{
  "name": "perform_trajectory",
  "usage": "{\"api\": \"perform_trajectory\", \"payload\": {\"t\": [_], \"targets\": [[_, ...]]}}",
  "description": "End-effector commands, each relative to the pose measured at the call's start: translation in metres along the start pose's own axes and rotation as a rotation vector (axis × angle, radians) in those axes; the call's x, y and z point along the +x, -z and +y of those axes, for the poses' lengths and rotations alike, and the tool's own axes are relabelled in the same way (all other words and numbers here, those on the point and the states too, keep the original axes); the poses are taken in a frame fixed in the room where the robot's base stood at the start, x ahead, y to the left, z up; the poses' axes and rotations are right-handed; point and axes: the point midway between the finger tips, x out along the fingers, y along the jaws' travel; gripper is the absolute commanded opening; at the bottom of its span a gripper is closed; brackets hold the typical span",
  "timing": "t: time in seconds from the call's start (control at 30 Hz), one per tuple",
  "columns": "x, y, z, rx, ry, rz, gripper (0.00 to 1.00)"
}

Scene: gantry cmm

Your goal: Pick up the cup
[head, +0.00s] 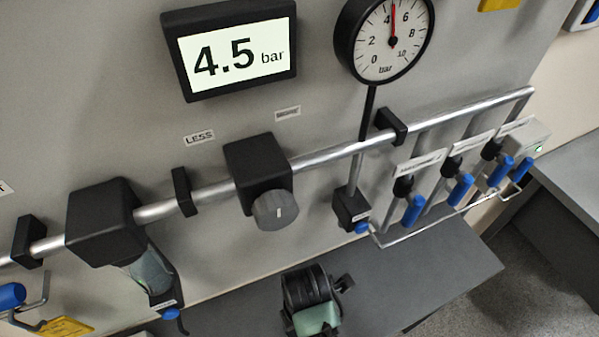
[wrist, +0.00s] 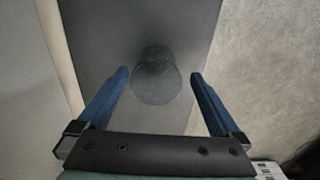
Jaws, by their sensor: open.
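The cup (wrist: 156,82) looks like a grey, see-through tumbler in the wrist view, seen from above on the dark grey shelf (wrist: 100,30). My gripper (wrist: 159,73) is open, with one blue finger on each side of the cup in the picture. The cup appears beyond the fingertips, with a gap on both sides; I cannot tell the exact distance. In the head view, my dark and green wrist is over the shelf at bottom centre. The cup and the fingers cannot be made out there.
A metal pipe (head: 330,153) with a black regulator (head: 258,165), a gauge (head: 392,38) and several blue-handled valves runs along the wall panel above the shelf (head: 440,280). A filter bowl (head: 150,270) hangs at left. The shelf's right part looks bare.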

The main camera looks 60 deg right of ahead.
Motion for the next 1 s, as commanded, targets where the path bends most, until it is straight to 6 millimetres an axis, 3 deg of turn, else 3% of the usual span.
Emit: {"api": "perform_trajectory", "payload": {"t": [0.4, 0.73, 1.0], "targets": [[0.046, 0.007, 0.003, 0.001, 0.001, 0.0, 1.0], [0.052, 0.007, 0.004, 0.0, -0.002, 0.0, 1.0], [0.052, 0.007, 0.004, 0.0, -0.002, 0.0, 0.51]]}}
